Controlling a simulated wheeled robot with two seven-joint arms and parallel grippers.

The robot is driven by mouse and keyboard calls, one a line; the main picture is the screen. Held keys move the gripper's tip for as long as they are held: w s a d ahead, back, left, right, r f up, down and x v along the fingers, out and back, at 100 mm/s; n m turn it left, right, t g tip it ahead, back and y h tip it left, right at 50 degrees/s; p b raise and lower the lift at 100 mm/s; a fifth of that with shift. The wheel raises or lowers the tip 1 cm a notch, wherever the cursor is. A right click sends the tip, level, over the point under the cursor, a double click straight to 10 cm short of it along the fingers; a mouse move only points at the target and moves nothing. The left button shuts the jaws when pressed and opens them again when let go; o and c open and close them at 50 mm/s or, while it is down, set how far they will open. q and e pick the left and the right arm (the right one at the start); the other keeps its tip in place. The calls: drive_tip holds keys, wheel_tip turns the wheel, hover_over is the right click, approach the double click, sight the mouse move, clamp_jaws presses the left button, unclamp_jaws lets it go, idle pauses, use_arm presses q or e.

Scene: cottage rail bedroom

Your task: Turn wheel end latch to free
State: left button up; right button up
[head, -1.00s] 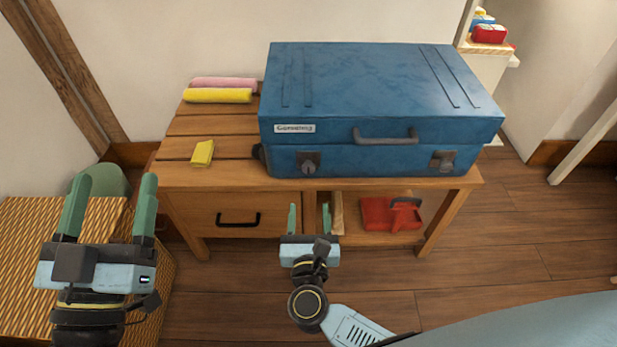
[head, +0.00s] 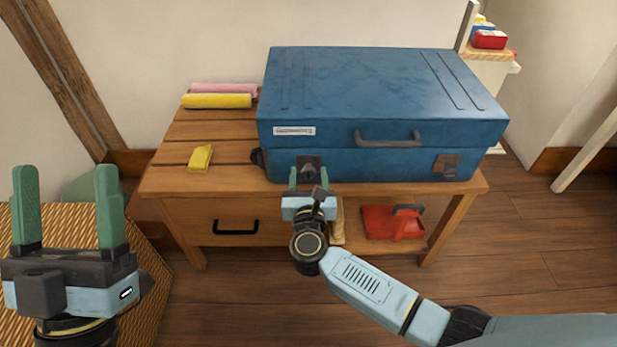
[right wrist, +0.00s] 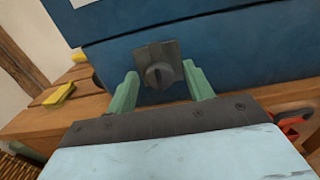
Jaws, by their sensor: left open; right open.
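A closed blue suitcase (head: 385,95) lies on a wooden bench, its front facing me. Two dark latches sit on its front: the left latch (head: 309,164) and the right latch (head: 446,164). A small black wheel (head: 257,158) shows at the case's left end, beside the left latch. My right gripper (head: 308,180) is open in front of the left latch. In the right wrist view the latch's round knob (right wrist: 158,75) lies between and beyond the green fingers (right wrist: 162,92), not clasped. My left gripper (head: 68,205) is open and empty at lower left, away from the case.
The bench (head: 230,181) has a drawer (head: 235,220) and an open shelf with a red object (head: 388,222). A woven surface (head: 140,290) stands at lower left.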

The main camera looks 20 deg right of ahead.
drive_tip(key=c, duration=1)
drive_tip(key=shift+o, duration=0.2)
use_arm(q)
drive_tip(key=shift+w, duration=0.2)
use_arm(e)
drive_tip(key=shift+n+p, duration=0.7)
drive_tip(key=shift+n, duration=0.4)
drive_tip(key=n+p, duration=0.1)
drive_tip(key=n, duration=0.1)
drive_tip(key=shift+n, duration=0.3)
use_arm(q)
drive_tip(key=w+f+g+y+p, duration=0.3)
drive_tip(key=w+f+g, duration=0.1)
drive_tip(key=f+g, duration=0.7)
use_arm(e)
drive_tip(key=n, duration=0.5)
drive_tip(key=n+p, duration=0.2)
drive_tip(key=n, duration=0.4)
drive_tip(key=shift+n, duration=0.4)
use_arm(q)
drive_tip(key=s+a+f+g+y, duration=0.3)
drive_tip(key=s+a+f+g, duration=0.2)
drive_tip(key=f, duration=0.5)
drive_tip(key=shift+s+f+n+g+p, duration=0.4)
drive_tip(key=shift+s+g, duration=1)
use_arm(e)
drive_tip(key=shift+n, duration=0.8)
